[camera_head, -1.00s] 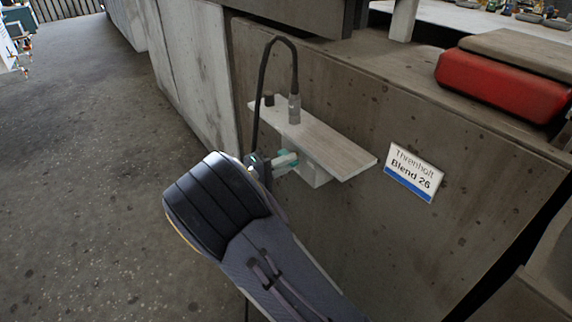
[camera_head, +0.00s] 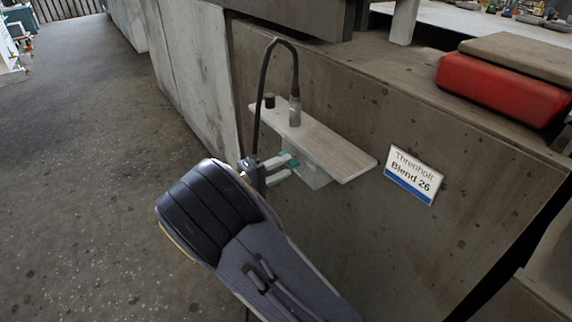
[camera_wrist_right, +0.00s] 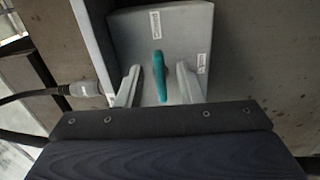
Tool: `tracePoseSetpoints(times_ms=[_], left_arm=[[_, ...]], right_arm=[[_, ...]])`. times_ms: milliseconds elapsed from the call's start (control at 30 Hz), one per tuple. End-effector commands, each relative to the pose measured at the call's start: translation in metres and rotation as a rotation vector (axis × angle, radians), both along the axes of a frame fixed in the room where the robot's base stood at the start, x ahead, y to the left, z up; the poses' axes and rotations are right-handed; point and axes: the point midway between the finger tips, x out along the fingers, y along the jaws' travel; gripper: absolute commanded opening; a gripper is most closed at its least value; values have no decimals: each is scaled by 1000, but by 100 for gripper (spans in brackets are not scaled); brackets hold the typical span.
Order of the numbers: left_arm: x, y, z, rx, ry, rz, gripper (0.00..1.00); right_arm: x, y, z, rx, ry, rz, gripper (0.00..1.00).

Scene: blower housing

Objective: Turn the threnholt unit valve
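The threnholt unit is a pale grey box (camera_head: 316,174) under a shelf on the concrete wall, beside a sign reading "Threnholt Blend 26" (camera_head: 411,172). Its teal valve handle (camera_wrist_right: 160,76) stands upright in the right wrist view, its upper end toward a small white label (camera_wrist_right: 155,23). My right gripper (camera_wrist_right: 158,82) is open, one finger on each side of the handle, with visible gaps. In the head view the gripper (camera_head: 279,168) is left of the box, and its fingers partly hide the handle. My left gripper is out of view.
A pale shelf (camera_head: 335,150) projects just above the box, carrying a plugged connector (camera_head: 295,110) and a dark knob (camera_head: 269,101). A black cable (camera_head: 263,70) loops close to my right gripper. A red case (camera_head: 500,88) rests on the ledge. Open floor lies left.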

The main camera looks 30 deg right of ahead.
Motion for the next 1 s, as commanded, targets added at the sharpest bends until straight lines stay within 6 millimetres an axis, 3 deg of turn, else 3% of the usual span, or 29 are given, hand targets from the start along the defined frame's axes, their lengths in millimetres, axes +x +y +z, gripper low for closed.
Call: tracePoseSetpoints(times_ms=[200, 400, 867, 1000], left_arm=[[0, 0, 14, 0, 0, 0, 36], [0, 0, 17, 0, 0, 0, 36], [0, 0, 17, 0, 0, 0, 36], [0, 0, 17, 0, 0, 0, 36]], right_arm=[[-3, 39, 2, 0, 0, 4, 34], [-5, 57, 1, 1, 1, 0, 34], [-5, 59, 0, 1, 1, 0, 34], [-11, 49, -4, 53, 19, -26, 34]])
